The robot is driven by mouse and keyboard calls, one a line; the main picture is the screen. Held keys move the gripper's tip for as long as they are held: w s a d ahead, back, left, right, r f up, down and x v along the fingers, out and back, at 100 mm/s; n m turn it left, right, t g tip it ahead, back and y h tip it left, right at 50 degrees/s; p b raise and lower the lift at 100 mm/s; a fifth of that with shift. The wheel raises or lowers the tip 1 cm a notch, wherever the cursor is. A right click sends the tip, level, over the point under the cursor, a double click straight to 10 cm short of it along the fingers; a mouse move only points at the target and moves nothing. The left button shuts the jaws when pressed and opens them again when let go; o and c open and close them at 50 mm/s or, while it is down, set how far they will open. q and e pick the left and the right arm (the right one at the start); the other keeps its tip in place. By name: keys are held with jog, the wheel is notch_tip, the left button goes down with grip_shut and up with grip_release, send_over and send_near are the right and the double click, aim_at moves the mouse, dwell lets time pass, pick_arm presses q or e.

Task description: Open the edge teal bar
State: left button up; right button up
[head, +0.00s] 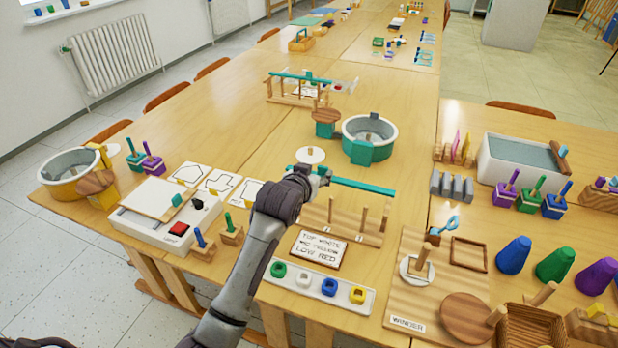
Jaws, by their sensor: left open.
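A long teal bar (365,187) spans above a wooden rack (345,232) with upright pegs, near the front of the middle table. My left gripper (322,175) is open at the bar, left of its middle, and hides part of it. A short piece of the bar shows left of the gripper. I cannot tell whether the fingers touch the bar. Another teal bar (301,76) lies across a similar rack farther back. My right gripper is not in view.
A sign (319,248) and a white tray (300,285) with coloured rings are in front of the rack. A winder board (418,290) is to the right.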

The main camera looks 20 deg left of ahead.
pick_arm(q)
jog(key=v, duration=0.5)
dwell(0.3)
